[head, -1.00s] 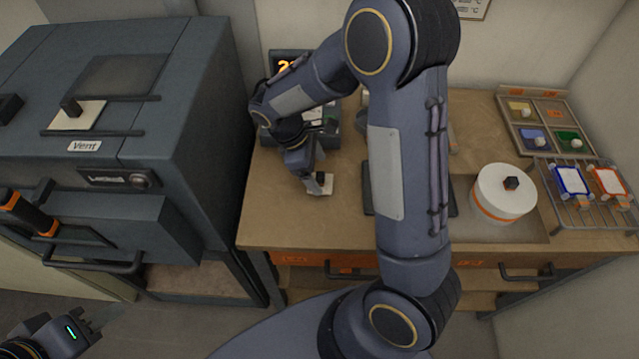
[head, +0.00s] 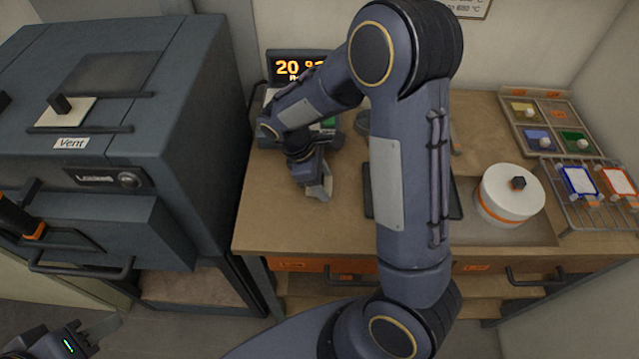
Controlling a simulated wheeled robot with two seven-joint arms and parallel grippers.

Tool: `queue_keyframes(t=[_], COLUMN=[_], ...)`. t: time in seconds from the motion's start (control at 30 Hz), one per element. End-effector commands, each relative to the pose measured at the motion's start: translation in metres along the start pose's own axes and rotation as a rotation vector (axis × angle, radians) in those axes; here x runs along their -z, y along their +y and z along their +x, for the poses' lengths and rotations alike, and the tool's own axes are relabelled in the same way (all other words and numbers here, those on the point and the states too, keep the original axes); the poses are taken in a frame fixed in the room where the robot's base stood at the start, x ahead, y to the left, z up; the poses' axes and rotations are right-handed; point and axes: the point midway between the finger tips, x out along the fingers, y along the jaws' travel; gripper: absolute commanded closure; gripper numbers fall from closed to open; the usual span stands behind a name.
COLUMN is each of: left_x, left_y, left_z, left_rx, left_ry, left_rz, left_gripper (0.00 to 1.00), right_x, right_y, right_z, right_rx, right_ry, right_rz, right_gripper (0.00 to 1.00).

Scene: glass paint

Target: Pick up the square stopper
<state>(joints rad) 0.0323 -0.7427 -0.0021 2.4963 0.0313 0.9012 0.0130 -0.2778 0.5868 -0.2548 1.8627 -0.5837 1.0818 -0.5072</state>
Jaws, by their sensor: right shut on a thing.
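The square stopper (head: 326,187) is a small pale piece at the left part of the wooden worktable. My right gripper (head: 319,186) reaches down there, shut on the stopper. The stopper appears tilted, mostly covered by the fingers, and its dark knob is hidden. I cannot tell how far it is above the tabletop. My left gripper (head: 104,332) is low at the bottom left, in front of the kiln, empty with its fingers apart.
A grey kiln (head: 110,120) with a vent plate (head: 66,112) on top fills the left. A lit display (head: 292,68) stands at the back. A white round pot (head: 508,197), a rack (head: 592,215) with framed pieces and a sectioned tray (head: 545,112) are at the right.

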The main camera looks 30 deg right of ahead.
Motion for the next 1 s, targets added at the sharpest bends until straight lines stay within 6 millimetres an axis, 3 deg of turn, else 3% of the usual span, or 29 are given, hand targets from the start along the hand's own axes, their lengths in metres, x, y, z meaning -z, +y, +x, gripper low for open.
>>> queue_keyframes(t=[0.27, 0.5, 0.7, 1.0], left_x=[0.002, 0.014, 0.028, 0.026], left_y=[0.002, 0.012, 0.026, 0.024], left_z=[-0.004, -0.027, -0.056, -0.052], left_rx=[0.000, 0.000, 0.000, 0.000], left_ry=[0.000, 0.000, 0.000, -0.001], left_rz=[0.000, 0.000, 0.000, 0.000], left_gripper=[0.64, 0.64, 0.64, 0.64], right_x=[-0.002, -0.015, -0.020, -0.009], right_y=[0.000, 0.000, -0.033, -0.098], right_z=[-0.005, -0.036, -0.083, -0.121], right_rx=[0.000, -0.001, -0.003, -0.004], right_ry=[0.000, 0.002, 0.002, 0.002], right_rz=[0.000, 0.000, -0.006, -0.006], right_gripper=[0.70, 0.70, 0.70, 0.70])
